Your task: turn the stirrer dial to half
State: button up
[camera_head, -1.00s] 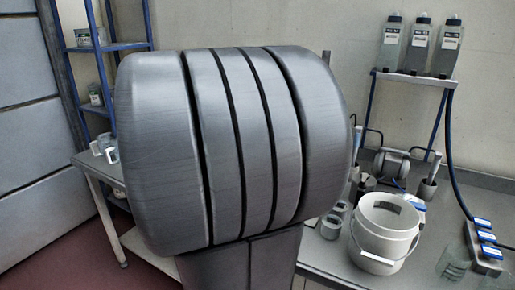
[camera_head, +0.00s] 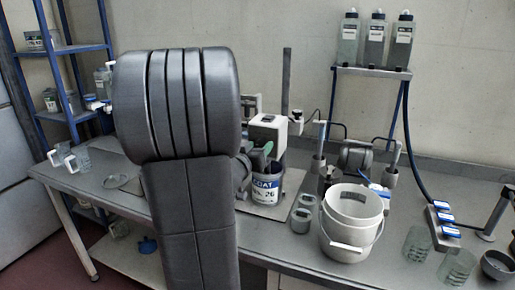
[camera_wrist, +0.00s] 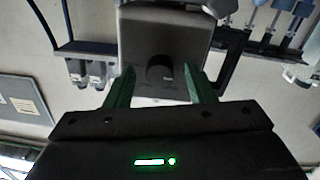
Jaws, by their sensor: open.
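The stirrer dial (camera_wrist: 160,69) is a round black knob on the front of a grey housing (camera_wrist: 163,35) in the wrist view. My gripper (camera_wrist: 159,67) is open, with one green finger on each side of the dial and gaps between. I cannot read the dial's setting. In the head view the stirrer (camera_head: 268,128) is a pale box beside a dark upright post (camera_head: 287,85). It stands above a tub (camera_head: 265,190) labelled COAT.
Bottles (camera_head: 375,42) stand on a raised rack behind. Blue-topped blocks (camera_head: 442,222) and clear jars (camera_head: 417,243) are at the right. Blue shelving (camera_head: 62,50) is at the left.

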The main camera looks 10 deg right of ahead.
jog(key=c, duration=1)
jog(key=m+b, duration=0.1)
jog(key=m, duration=0.3)
jog(key=shift+m+b, duration=0.3)
jog(key=shift+m, duration=0.1)
jog(key=m+b, duration=0.2)
jog(key=m, duration=0.3)
jog(key=m+y+b, duration=0.1)
jog(key=m+b, duration=0.2)
jog(key=m, duration=0.4)
jog(key=m+b, duration=0.3)
jog(key=m, duration=0.2)
jog(key=shift+m, duration=0.4)
jog(key=shift+r, duration=0.1)
